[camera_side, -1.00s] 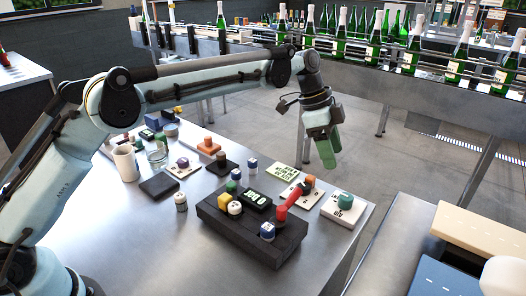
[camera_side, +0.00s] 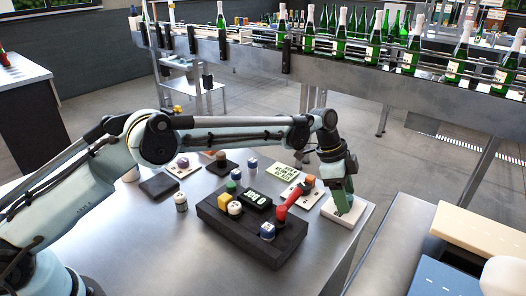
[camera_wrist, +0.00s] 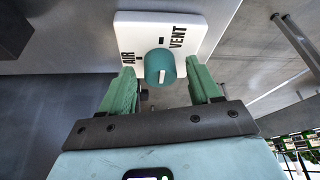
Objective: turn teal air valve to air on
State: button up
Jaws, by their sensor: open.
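The teal air valve knob (camera_wrist: 160,67) sits on a white plate (camera_wrist: 190,25) marked AIR on the left and VENT on the right in the wrist view. A pale line shows on the knob's near side. I cannot tell for certain which mark the knob is set to. My gripper (camera_wrist: 160,72) is open, one green finger on each side of the knob. I cannot tell whether the fingers touch it. In the side view my gripper (camera_side: 342,197) points down over the white plate (camera_side: 345,213) at the table's right, hiding most of the knob.
An orange-topped switch plate (camera_side: 297,191) is close by. The table's right edge is near.

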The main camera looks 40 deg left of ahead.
jog(key=c, duration=1)
jog(key=shift+c, duration=0.3)
jog(key=n, duration=0.2)
jog(key=n+t, duration=0.1)
jog(key=n, duration=0.1)
jog(key=shift+s+n+t+y, duration=0.15)
jog(key=shift+n+t+y, duration=0.15)
jog(key=shift+y, duration=0.1)
jog(key=n, duration=0.2)
jog(key=n+t+y, duration=0.1)
jog(key=n, duration=0.1)
jog(key=shift+s+d+n, duration=0.1)
jog(key=shift+d+n, duration=0.1)
jog(key=shift+n, duration=0.1)
jog(key=n+y, duration=0.2)
jog(key=n, duration=0.2)
jog(key=shift+d+t, duration=0.1)
jog(key=shift+t, duration=0.2)
jog(key=shift+d+n+y, duration=0.1)
jog(key=shift+n+y, duration=0.8)
jog(key=shift+n, duration=1.5)
